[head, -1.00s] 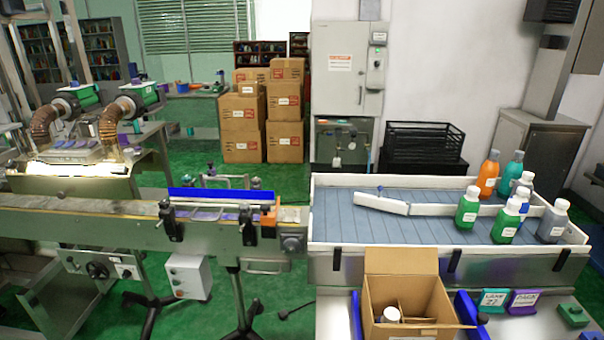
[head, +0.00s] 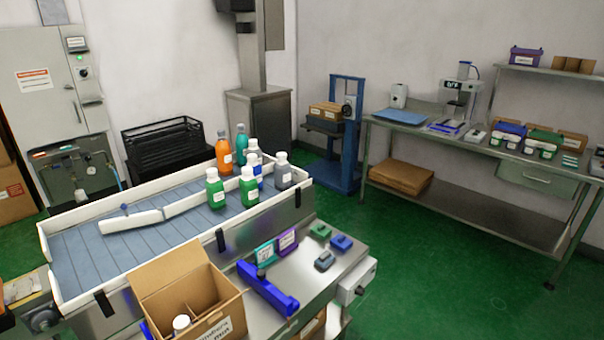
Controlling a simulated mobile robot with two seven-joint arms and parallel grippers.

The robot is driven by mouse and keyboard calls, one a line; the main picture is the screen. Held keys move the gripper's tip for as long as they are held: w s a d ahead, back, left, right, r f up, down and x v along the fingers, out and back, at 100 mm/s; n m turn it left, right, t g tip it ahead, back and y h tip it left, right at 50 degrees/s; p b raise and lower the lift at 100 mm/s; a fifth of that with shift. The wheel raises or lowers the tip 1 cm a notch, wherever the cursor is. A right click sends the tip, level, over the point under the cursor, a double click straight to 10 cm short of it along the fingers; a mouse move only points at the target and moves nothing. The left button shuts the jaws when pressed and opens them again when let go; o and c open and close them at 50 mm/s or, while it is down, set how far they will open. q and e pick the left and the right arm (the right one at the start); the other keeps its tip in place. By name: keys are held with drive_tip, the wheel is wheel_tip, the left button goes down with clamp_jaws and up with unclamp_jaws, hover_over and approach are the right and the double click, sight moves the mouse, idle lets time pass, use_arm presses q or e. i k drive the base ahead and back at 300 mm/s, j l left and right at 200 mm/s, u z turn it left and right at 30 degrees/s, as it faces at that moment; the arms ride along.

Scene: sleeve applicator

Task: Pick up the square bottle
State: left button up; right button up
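Several bottles stand upright in a group at the right end of the conveyor tray. They are an orange bottle (head: 223,153), a teal bottle (head: 241,144), two green bottles (head: 215,191) (head: 248,190) in front, a grey bottle (head: 283,176) at the right, and at least one white-capped bottle (head: 253,160) partly hidden among them. I cannot tell for sure which one is square; the grey one has a broad body. Neither of my grippers is in view.
The white-walled conveyor tray (head: 85,255) has a white guide bar (head: 132,221) across it. An open cardboard box (head: 160,270) holding a white-capped item stands in front. A side table (head: 305,275) carries small blocks and a blue part. Green floor lies free at the right.

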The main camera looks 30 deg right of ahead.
sight(252, 157)
drive_tip(key=z, duration=0.7)
drive_tip(key=l+u, duration=0.15)
drive_tip(key=u, duration=1.05)
drive_tip(key=l+u, duration=0.8)
drive_tip(key=k+l+u, duration=0.25)
drive_tip(key=l, duration=0.15)
drive_tip(key=k+l+u, duration=0.25)
drive_tip(key=l, duration=0.15)
drive_tip(key=k+l+u, duration=0.1)
drive_tip(key=l, duration=0.3)
drive_tip(key=k+l+u, duration=0.15)
drive_tip(key=k+l, duration=0.4)
drive_tip(key=l, duration=0.15)
drive_tip(key=k+l, duration=0.25)
drive_tip(key=l+u, duration=0.05)
drive_tip(key=l, duration=0.05)
